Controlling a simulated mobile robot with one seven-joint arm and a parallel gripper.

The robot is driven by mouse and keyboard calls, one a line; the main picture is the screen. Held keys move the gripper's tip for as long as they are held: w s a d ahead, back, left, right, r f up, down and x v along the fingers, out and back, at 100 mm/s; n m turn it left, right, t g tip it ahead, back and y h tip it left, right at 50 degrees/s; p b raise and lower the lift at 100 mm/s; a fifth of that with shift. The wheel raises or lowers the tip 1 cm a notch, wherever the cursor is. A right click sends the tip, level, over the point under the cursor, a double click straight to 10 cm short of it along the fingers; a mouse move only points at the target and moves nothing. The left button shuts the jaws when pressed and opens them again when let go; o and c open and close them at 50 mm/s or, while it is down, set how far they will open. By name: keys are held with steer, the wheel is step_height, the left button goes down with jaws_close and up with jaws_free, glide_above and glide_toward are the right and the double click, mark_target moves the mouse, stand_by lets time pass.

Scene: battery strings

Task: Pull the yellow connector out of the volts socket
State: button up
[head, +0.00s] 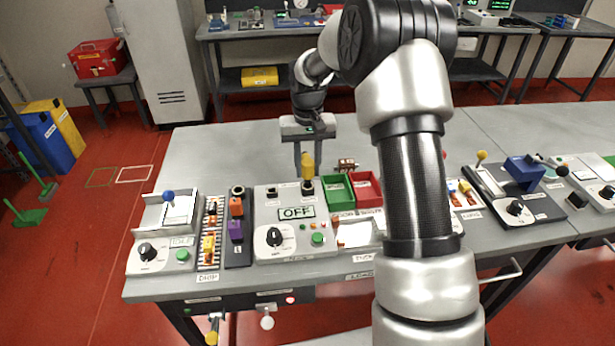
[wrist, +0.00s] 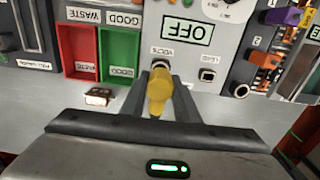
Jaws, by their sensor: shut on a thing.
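The yellow connector (head: 308,168) stands upright at the volts socket (head: 308,188) on the grey meter box (head: 290,245), whose display (head: 296,213) reads OFF. My gripper (head: 308,155) is above the box with its fingers shut on the connector from both sides. In the wrist view the connector (wrist: 158,88) is between the fingers of my gripper (wrist: 160,98). The dark socket ring (wrist: 160,64) shows just past its tip, under the VOLTS label. I cannot tell whether the tip is still inside the socket. A second, empty dark socket (wrist: 208,75) is beside it.
Green (head: 338,193) and red (head: 366,189) bins stand right of the box. A small metal part (head: 346,165) lies behind them. A rack with coloured connectors (head: 236,228) is at the left. The bench behind my gripper is mostly clear.

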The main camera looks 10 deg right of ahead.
steer(key=shift+r, duration=0.1)
steer(key=shift+r+p, duration=1.75)
steer(key=shift+r, duration=0.7)
